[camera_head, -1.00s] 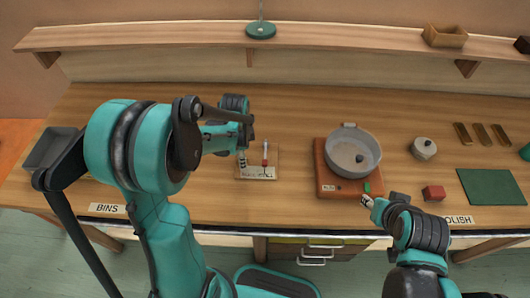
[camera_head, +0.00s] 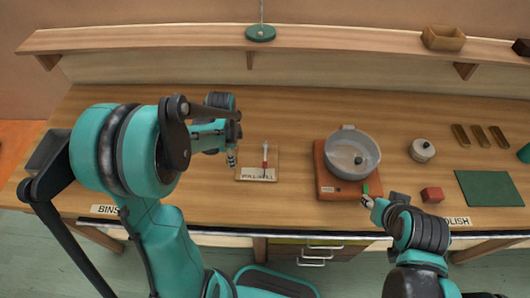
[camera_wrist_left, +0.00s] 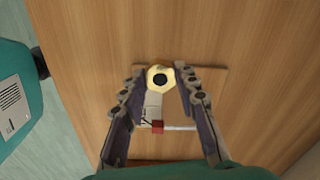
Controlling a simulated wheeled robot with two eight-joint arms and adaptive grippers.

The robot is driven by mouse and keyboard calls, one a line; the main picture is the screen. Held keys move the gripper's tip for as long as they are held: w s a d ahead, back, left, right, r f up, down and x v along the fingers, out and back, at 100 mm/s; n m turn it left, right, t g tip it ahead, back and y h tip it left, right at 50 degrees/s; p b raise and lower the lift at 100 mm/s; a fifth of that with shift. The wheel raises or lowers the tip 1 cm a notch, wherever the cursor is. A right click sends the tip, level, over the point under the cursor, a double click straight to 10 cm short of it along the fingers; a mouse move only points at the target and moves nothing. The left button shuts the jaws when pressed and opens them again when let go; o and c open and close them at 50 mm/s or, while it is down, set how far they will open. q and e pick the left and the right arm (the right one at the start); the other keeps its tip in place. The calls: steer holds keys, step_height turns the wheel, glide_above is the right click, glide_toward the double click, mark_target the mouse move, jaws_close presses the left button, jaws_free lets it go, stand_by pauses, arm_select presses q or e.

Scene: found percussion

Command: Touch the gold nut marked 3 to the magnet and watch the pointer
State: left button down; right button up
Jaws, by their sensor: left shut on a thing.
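A gold hex nut (camera_wrist_left: 160,79) with a dark round centre sits between the fingertips of my left gripper (camera_wrist_left: 160,84) in the left wrist view. No number on it can be read. In the head view this gripper (camera_head: 231,159) is just left of the small wooden gauge board (camera_head: 245,176). The board carries a white label and an upright part with red on it (camera_head: 265,160). I cannot tell which part is the magnet. My right gripper (camera_head: 369,202) is beside the green button (camera_head: 366,188); its jaws are unclear.
A grey pan (camera_head: 340,172) stands on a red-brown base (camera_head: 324,185) right of the board. A red block (camera_head: 432,194), a round lidded pot (camera_head: 422,150) and a green mat (camera_head: 490,188) are farther right. Bare bench lies between board and pan.

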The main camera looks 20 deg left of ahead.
arm_select(q)
step_height(320, 180, up, 6)
steer(key=p, duration=0.4)
steer(key=shift+r, duration=0.1)
